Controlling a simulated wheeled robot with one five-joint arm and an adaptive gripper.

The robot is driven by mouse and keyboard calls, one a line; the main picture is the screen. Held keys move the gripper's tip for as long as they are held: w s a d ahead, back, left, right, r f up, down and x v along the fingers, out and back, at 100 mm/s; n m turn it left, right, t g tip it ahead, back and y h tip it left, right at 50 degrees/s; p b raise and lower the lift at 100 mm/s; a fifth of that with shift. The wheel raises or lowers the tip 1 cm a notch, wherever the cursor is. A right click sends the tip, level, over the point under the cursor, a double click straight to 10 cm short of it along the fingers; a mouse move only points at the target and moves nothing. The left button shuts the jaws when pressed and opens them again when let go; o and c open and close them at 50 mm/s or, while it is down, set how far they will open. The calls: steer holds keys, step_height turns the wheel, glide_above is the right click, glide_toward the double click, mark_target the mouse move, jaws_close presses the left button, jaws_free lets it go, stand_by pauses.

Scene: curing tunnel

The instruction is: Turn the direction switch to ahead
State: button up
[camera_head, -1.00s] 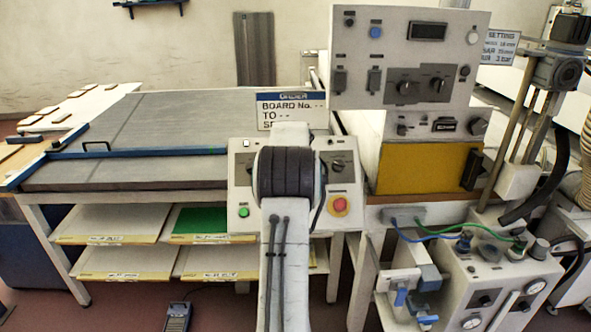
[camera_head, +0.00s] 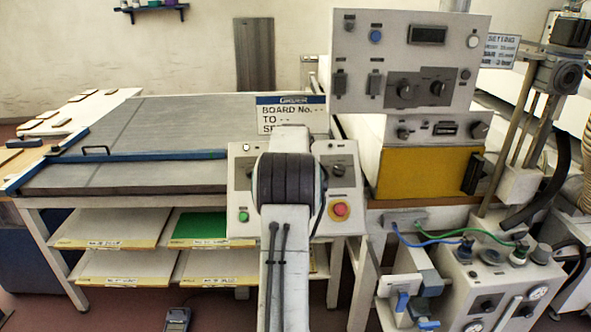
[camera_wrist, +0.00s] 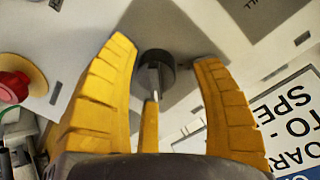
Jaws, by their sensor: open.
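The fingers are spread apart, with a gap on each side of the knob. A narrow yellow piece reaches up just below the knob. I cannot read which label belongs to this knob. In the head view the grey control box (camera_head: 240,196) has a switch on its left (camera_head: 249,170) and one on its right (camera_head: 338,170). My dark wrist covers the box's middle and hides my fingers there.
A red stop button (camera_head: 340,209) and a green button (camera_head: 243,216) sit low on the box. The stop button also shows in the wrist view (camera_wrist: 14,86). A board sign (camera_head: 288,114) stands behind the box. A tall control panel (camera_head: 408,50) rises behind, at the right.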

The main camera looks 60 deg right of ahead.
steer(key=v, duration=1.2)
stand_by(0.9)
steer(key=s+a+f+n+g+y, duration=0.3)
steer(key=s+a+f+n+y, duration=0.25)
steer(key=a+f, duration=0.75)
steer(key=s+a+r+n+t+y, duration=0.1)
steer(key=a+n, duration=0.5)
steer(key=a, duration=1.2)
steer(key=s+a+r+n+t+y, duration=0.1)
steer(key=a+n, duration=0.6)
steer(key=a, duration=1.1)
steer(key=shift+s+a+r+t, duration=0.4)
steer(key=shift+s+r, duration=0.3)
steer(key=shift+s, duration=0.1)
